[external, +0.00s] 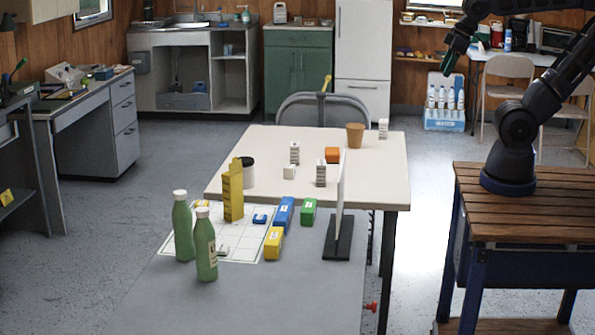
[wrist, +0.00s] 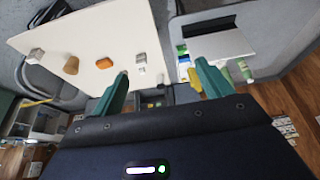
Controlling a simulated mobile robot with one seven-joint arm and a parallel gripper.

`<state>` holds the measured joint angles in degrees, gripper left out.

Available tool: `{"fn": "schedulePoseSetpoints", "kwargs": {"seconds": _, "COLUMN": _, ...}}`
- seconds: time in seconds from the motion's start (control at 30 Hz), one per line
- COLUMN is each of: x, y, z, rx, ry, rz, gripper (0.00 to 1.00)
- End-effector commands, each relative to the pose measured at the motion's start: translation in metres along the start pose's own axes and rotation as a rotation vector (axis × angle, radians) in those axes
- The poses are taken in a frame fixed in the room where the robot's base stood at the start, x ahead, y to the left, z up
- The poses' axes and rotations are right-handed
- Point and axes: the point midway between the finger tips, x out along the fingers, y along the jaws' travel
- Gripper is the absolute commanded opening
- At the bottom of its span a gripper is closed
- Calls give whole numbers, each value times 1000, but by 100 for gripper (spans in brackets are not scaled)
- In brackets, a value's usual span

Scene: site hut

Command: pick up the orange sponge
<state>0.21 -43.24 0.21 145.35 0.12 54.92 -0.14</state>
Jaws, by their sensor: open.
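In the wrist view the sponge (wrist: 104,63) lies on the table at upper left, outside the fingers. My gripper (external: 448,64) is raised high at the right in the external view, well away from the sponge. In the wrist view its two green fingers (wrist: 165,82) stand wide apart with nothing between them.
Small striped blocks (external: 294,153) and a dark-topped jar (external: 247,172) share the table. Green bottles (external: 206,245) and coloured boxes (external: 284,212) stand on the grey table.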

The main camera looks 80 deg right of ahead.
Motion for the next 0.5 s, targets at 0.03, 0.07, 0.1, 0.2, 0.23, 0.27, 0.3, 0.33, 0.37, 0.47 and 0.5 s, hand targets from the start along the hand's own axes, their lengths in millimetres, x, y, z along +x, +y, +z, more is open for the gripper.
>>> {"fn": "schedulePoseSetpoints", "kwargs": {"seconds": 0.03, "x": 0, "y": 0, "z": 0, "rx": 0, "ry": 0, "rz": 0, "gripper": 78}}
{"fn": "schedulePoseSetpoints", "kwargs": {"seconds": 0.07, "x": 0, "y": 0, "z": 0, "rx": 0, "ry": 0, "rz": 0, "gripper": 78}}
{"fn": "schedulePoseSetpoints", "kwargs": {"seconds": 0.1, "x": 0, "y": 0, "z": 0, "rx": 0, "ry": 0, "rz": 0, "gripper": 78}}
{"fn": "schedulePoseSetpoints", "kwargs": {"seconds": 0.2, "x": 0, "y": 1, "z": -2, "rx": -5, "ry": -1, "rz": 2, "gripper": 78}}
{"fn": "schedulePoseSetpoints", "kwargs": {"seconds": 0.23, "x": 1, "y": 2, "z": -4, "rx": -10, "ry": -3, "rz": 4, "gripper": 78}}
{"fn": "schedulePoseSetpoints", "kwargs": {"seconds": 0.27, "x": 2, "y": 3, "z": -6, "rx": -16, "ry": -5, "rz": 7, "gripper": 78}}
{"fn": "schedulePoseSetpoints", "kwargs": {"seconds": 0.3, "x": 3, "y": 5, "z": -11, "rx": -28, "ry": -8, "rz": 11, "gripper": 78}}
{"fn": "schedulePoseSetpoints", "kwargs": {"seconds": 0.33, "x": 5, "y": 7, "z": -15, "rx": -41, "ry": -11, "rz": 16, "gripper": 78}}
{"fn": "schedulePoseSetpoints", "kwargs": {"seconds": 0.37, "x": 6, "y": 9, "z": -20, "rx": -55, "ry": -14, "rz": 21, "gripper": 78}}
{"fn": "schedulePoseSetpoints", "kwargs": {"seconds": 0.47, "x": 14, "y": 19, "z": -40, "rx": -117, "ry": -32, "rz": 44, "gripper": 78}}
{"fn": "schedulePoseSetpoints", "kwargs": {"seconds": 0.5, "x": 19, "y": 24, "z": -49, "rx": -145, "ry": -39, "rz": 54, "gripper": 78}}
